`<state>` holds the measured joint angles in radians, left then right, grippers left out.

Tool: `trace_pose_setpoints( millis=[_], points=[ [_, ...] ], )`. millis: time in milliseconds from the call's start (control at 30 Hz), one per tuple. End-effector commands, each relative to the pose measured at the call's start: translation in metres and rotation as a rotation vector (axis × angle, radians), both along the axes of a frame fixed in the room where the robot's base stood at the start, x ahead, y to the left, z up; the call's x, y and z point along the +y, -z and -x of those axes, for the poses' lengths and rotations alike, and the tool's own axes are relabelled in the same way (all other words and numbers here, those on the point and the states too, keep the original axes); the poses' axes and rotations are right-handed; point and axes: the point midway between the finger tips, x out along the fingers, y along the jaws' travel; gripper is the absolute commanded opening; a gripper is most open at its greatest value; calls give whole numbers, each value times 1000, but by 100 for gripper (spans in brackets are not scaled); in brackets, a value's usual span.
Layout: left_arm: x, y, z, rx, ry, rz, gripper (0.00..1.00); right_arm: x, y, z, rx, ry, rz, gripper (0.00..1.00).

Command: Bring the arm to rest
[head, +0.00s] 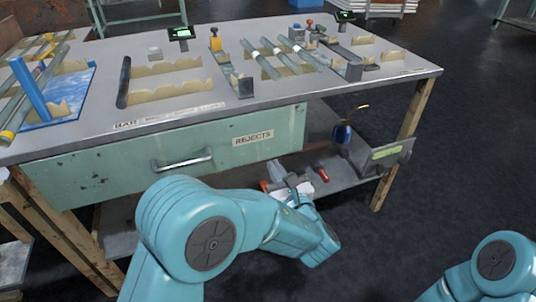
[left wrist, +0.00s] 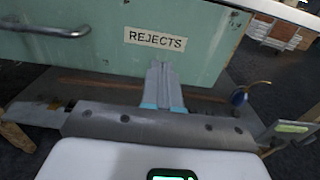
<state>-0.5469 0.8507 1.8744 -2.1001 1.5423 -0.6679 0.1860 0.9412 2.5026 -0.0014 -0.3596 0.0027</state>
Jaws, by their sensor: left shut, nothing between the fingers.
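My left gripper (head: 274,170) is in front of the teal drawer (head: 120,165) marked REJECTS, below the bench top's front edge. Its fingers point toward the bench. In the left wrist view the two grey fingers of the left gripper (left wrist: 160,70) lie together with nothing between them, just below the REJECTS label (left wrist: 155,39). Whether the tips touch the drawer front is hard to tell. My left arm is bent, its large teal joint low in the middle of the head view. Of my right arm only a teal joint shows at the lower right; its gripper is out of view.
The bench top (head: 300,110) holds glass tubes (head: 285,62), wooden cradles and a blue stand (head: 30,88). The lower shelf (head: 345,180) carries a blue torch-like item (head: 342,133), a red item (head: 323,175) and a grey bracket. The dark floor (head: 450,190) at right is clear.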

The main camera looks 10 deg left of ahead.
Motion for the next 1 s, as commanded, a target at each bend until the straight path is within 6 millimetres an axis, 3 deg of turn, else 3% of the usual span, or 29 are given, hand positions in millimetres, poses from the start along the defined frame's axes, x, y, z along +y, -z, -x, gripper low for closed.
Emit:
trace_pose_setpoints(
  millis=[133,367,467,567,667,800,900,1000],
  points=[
    [-10,-1,14,1,2,1,0,1,-4,1,1,-3,0,34],
    [-10,2,20,6,-4,4,0,1,-4,1,1,-5,0,34],
    [1,24,23,72,-31,41,0,1,-4,1,1,-5,0,34],
    [27,74,36,227,-107,145,0,1,-4,1,2,-4,0,34],
    [58,143,71,432,-244,324,0,1,-4,1,2,-4,0,34],
    [82,229,150,677,-524,656,0,1,-4,1,2,-4,0,34],
    [77,276,220,792,-816,973,0,1,-4,1,1,-3,0,34],
    [49,302,281,782,-1200,1351,0,1,-4,1,1,-3,0,34]
  ],
)
